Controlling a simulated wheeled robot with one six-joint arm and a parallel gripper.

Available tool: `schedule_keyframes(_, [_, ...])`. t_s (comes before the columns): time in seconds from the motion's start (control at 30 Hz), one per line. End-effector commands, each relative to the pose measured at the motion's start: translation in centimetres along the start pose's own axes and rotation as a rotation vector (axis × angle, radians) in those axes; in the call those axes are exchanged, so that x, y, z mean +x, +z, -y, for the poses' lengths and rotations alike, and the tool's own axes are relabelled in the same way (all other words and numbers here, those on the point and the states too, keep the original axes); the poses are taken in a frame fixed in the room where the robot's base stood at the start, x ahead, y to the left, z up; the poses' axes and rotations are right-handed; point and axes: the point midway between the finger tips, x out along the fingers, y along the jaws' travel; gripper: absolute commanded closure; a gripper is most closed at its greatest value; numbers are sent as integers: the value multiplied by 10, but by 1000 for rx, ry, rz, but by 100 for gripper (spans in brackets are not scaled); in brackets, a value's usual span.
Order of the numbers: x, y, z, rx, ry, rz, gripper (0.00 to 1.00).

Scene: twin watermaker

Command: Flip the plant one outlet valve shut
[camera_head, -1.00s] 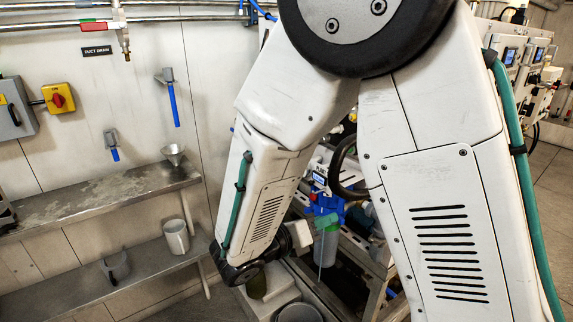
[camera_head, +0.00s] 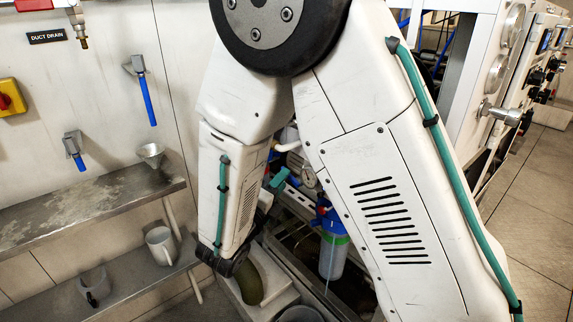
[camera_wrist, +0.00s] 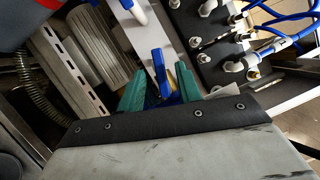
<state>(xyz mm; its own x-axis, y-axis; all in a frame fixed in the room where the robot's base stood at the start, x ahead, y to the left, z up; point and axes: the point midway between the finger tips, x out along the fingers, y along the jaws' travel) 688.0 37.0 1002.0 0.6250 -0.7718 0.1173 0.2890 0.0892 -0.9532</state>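In the wrist view my gripper (camera_wrist: 160,88) shows as two teal fingers, spread apart. A blue lever-like part (camera_wrist: 158,64) lies in the gap between them. I cannot tell whether it touches either finger, or whether it is the handle of the plant one outlet valve. No readable label marks that valve. In the head view a teal finger (camera_head: 279,179) shows beyond my arm, beside a round gauge (camera_head: 309,177). The rest of my gripper is hidden behind my arm links there.
A blue-topped filter housing (camera_head: 332,255) stands low beside my arm. Blue hoses and fittings (camera_wrist: 285,42) crowd the wrist view's right. Two shelves (camera_head: 90,205) run along the left wall, with a cup (camera_head: 160,245) on the lower one. Open floor (camera_head: 535,215) lies at right.

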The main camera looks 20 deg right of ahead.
Motion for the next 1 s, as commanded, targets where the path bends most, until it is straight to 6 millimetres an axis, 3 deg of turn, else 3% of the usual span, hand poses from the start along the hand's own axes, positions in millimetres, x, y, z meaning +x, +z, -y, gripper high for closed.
schedule_keyframes(0.4, [52, 6, -1, 4, 4, 10, 65])
schedule_keyframes(0.77, [61, 5, -1, 4, 4, 10, 65])
schedule_keyframes(0.9, [61, 5, -1, 4, 3, 9, 100])
schedule_keyframes(1.0, [61, 5, -1, 4, 3, 9, 100])
